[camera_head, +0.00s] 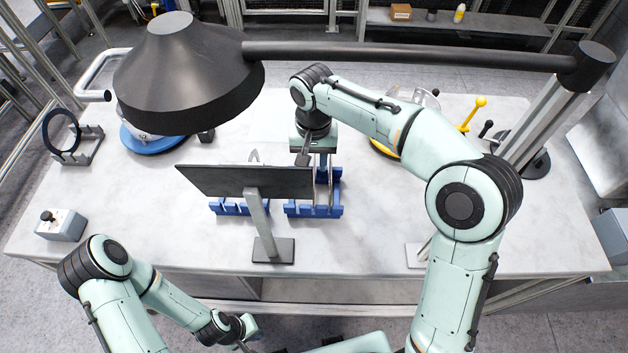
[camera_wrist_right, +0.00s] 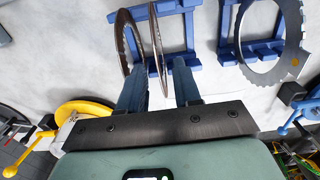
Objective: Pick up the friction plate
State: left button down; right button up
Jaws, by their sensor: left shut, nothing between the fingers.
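In the head view my right gripper (camera_head: 304,158) points down above the right blue rack (camera_head: 306,210), partly hidden by the monitor. My left gripper (camera_head: 242,346) is shut and empty, low in front of the table, its tips partly cut off.
The dark monitor (camera_head: 240,181) on its stand hides much of the racks. A second blue rack (camera_head: 228,209) stands left; a toothed steel ring (camera_wrist_right: 246,62) shows in the right wrist view. A black lamp (camera_head: 185,75) overhangs the table.

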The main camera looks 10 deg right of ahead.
jog(key=shift+w+f, duration=0.2)
jog(key=shift+f, duration=0.45)
jog(key=f, duration=0.4)
jog(key=shift+w+d+f, duration=0.1)
jog(key=shift+w+d, duration=0.1)
jog(key=shift+c, duration=0.3)
grip_shut()
